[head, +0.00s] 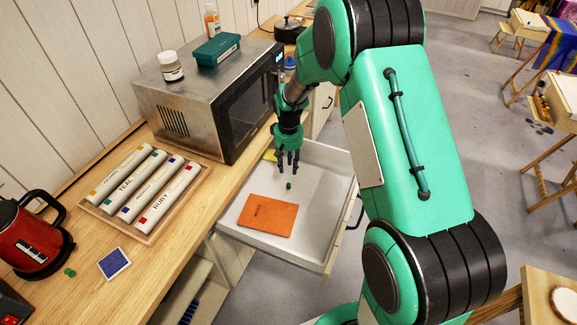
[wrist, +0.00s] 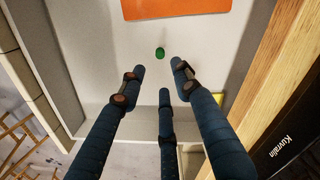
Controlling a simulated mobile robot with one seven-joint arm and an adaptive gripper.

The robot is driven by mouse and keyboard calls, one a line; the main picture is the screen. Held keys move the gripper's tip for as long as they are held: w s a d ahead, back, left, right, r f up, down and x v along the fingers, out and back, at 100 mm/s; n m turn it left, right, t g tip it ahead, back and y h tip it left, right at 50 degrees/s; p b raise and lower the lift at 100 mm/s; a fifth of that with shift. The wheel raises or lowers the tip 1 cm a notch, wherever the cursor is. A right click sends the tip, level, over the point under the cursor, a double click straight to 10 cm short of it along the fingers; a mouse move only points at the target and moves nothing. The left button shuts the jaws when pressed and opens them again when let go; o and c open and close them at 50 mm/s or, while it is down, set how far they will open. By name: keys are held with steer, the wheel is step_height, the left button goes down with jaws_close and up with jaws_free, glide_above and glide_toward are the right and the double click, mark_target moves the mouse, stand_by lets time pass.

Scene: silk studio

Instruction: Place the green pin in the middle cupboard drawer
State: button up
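A small green pin (head: 289,186) lies on the floor of an open white drawer (head: 322,205) under the counter; whether this is the middle one I cannot tell. My gripper (head: 288,166) hangs fingers-down over the drawer, just above and behind the pin in the head view. In the wrist view my gripper (wrist: 158,80) has its dark fingers spread with nothing between them. The green pin (wrist: 160,53) shows just beyond the fingertips, apart from them. Another small green piece (head: 69,272) lies on the counter beside the red kettle; its exact shape is too small to tell.
An orange notebook (head: 267,215) lies in the drawer's front part and a yellow item (head: 270,155) at its back. A microwave (head: 215,100) stands on the counter beside my gripper. A tray of labelled tubes (head: 145,232) and a blue card (head: 114,263) lie further along.

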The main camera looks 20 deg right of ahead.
stand_by(0.3)
steer(key=s+a+r+t, duration=0.15)
steer(key=s+r, duration=0.45)
steer(key=r, duration=0.6)
steer(key=s+a+r+t, duration=0.15)
steer(key=s+r, duration=0.45)
steer(key=r, duration=0.7)
steer(key=s+a+r+t, duration=0.1)
steer(key=s+r, duration=0.4)
steer(key=s, duration=0.7)
steer(key=s+a+r+t, duration=0.1)
steer(key=s+a+r, duration=0.2)
steer(key=s, duration=0.9)
step_height(320, 180, up, 2)
steer(key=shift+s+r+t, duration=0.15)
steer(key=shift+r+t, duration=0.1)
steer(key=shift+t, duration=0.05)
